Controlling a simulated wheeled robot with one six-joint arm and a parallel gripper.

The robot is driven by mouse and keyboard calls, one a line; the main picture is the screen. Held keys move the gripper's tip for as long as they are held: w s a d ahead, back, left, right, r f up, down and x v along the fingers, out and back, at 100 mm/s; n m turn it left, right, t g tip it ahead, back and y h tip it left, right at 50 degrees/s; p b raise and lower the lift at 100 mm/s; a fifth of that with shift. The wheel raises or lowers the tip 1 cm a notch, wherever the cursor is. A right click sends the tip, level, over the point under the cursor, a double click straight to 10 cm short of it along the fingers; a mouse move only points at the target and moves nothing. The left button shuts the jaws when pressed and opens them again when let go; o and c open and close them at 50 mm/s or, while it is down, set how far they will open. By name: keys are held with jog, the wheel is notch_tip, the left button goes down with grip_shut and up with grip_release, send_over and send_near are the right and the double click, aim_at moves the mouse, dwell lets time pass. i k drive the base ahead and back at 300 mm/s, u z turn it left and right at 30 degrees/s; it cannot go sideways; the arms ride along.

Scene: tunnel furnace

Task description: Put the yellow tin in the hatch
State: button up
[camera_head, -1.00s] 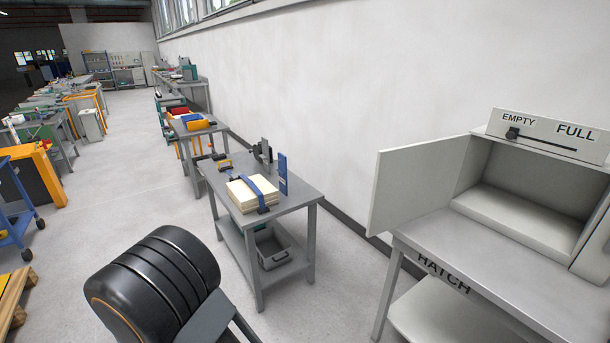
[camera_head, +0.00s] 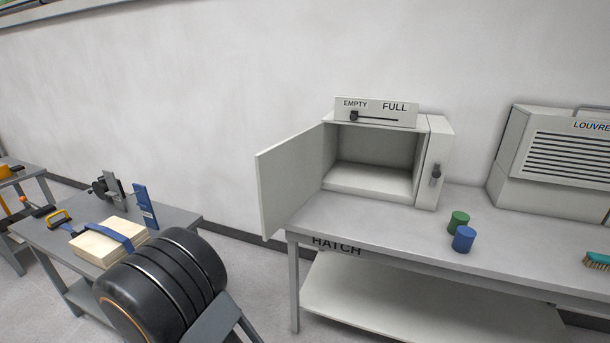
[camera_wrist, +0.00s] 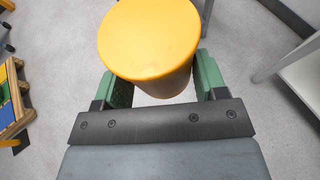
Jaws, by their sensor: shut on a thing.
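The yellow tin (camera_wrist: 150,42) is between the green pads of my gripper (camera_wrist: 155,90) in the wrist view. My gripper is shut on it and holds it above the floor. The tin and gripper do not show in the head view. The hatch (camera_head: 374,170) is a pale box on a grey table, its door (camera_head: 290,180) swung open to the left. Its inside looks empty. A slider on the panel above (camera_head: 376,113) stands at the EMPTY end.
A green tin (camera_head: 458,222) and a blue tin (camera_head: 464,239) stand on the hatch table (camera_head: 400,235), right of the hatch. A louvred box (camera_head: 560,155) and a teal brush (camera_head: 597,260) are further right. A bench (camera_head: 60,235) with clamped boards is at left.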

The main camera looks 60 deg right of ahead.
aim_at(379, 186)
jog(key=z, duration=2)
